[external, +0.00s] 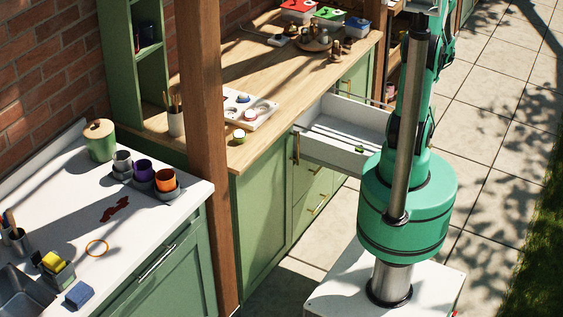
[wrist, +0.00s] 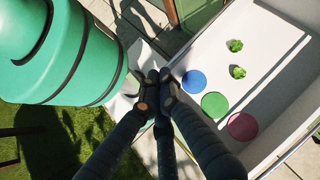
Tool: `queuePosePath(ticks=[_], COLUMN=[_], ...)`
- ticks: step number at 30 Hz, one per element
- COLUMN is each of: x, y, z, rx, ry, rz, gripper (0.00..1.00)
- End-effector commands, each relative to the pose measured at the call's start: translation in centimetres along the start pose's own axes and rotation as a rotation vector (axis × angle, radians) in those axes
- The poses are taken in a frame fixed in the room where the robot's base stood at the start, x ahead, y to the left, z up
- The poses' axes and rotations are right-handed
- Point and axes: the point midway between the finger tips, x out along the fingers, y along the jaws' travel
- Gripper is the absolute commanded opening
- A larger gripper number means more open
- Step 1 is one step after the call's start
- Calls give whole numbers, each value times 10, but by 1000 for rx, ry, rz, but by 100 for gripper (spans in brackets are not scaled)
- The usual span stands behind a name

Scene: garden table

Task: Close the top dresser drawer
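The top dresser drawer (external: 315,146) stands pulled out from the green dresser (external: 262,205), its white inside showing. The drawer also shows in the wrist view (wrist: 232,55), holding a blue disc (wrist: 194,82), a green disc (wrist: 214,105), a pink disc (wrist: 242,126) and two small green leafy things (wrist: 236,58). My gripper (wrist: 158,78) shows in the wrist view with its dark fingertips together and nothing seen between them. The tips appear beside the drawer's near left end; I cannot tell whether they touch it. In the external view my gripper cannot be made out.
My green base stands close to the open drawer. The wooden worktop (external: 205,82) above holds a white paint tray (external: 262,117), a brush cup (external: 176,123) and several pots. A wooden post (external: 207,150) stands in front. Paving (external: 480,130) is clear at the right.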

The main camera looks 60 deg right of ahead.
Motion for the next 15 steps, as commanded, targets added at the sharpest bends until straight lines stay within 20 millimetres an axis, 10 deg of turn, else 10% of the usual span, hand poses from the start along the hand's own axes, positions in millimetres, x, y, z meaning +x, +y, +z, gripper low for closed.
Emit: queuePosePath(ticks=[15], x=[21], y=[112], z=[-62], rx=[299], ry=[-187], rz=[-330], gripper=[0])
